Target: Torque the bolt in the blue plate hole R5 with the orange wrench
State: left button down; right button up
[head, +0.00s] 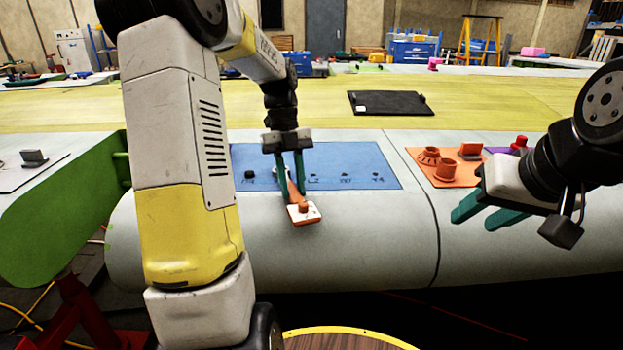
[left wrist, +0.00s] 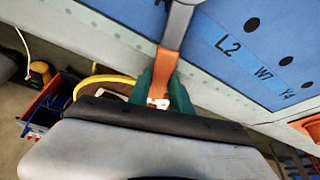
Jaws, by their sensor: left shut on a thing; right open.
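The orange wrench (head: 297,198) is held between the teal fingers of my left gripper (head: 291,186), over the front part of the blue plate (head: 345,158). A white and orange end piece shows at its near end. In the left wrist view the orange handle (left wrist: 168,62) runs up to a grey shaft (left wrist: 181,22), whose tip is out of frame. The plate (left wrist: 205,50) there shows dark holes labelled L2, W7 and Y4. A dark bolt-like piece (head: 249,174) sits at the plate's left. I cannot read R5. My right gripper (head: 478,212) is open and empty, right of the plate.
An orange mat (head: 447,178) with orange fittings lies right of the plate, beside a purple mat (head: 497,153) with a red piece. A black flat panel (head: 390,103) lies behind. A green rib (head: 65,215) stands at the left.

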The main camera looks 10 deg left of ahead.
pick_arm(q)
jog(key=shift+s+a+m+y, duration=0.3)
jog(key=shift+s+a+m, duration=0.05)
jog(key=shift+a+m, duration=0.25)
jog(key=shift+s+a+m+g+y, duration=0.15)
jog(key=shift+s+a+m+y, duration=0.1)
jog(key=shift+a+m, duration=0.35)
jog(key=shift+s+a+m+g+y, duration=0.15)
jog(key=shift+s+a+m, duration=0.05)
jog(key=shift+a+m, duration=0.35)
jog(key=shift+s+a+m+y, duration=0.2)
jog(key=shift+a+m+y, duration=0.2)
jog(key=shift+a+m, duration=0.75)
jog(key=shift+a+f+m+y, duration=0.15)
jog(key=shift+a+m+y, duration=0.25)
jog(key=shift+a+m, duration=0.65)
jog(key=shift+d, duration=0.15)
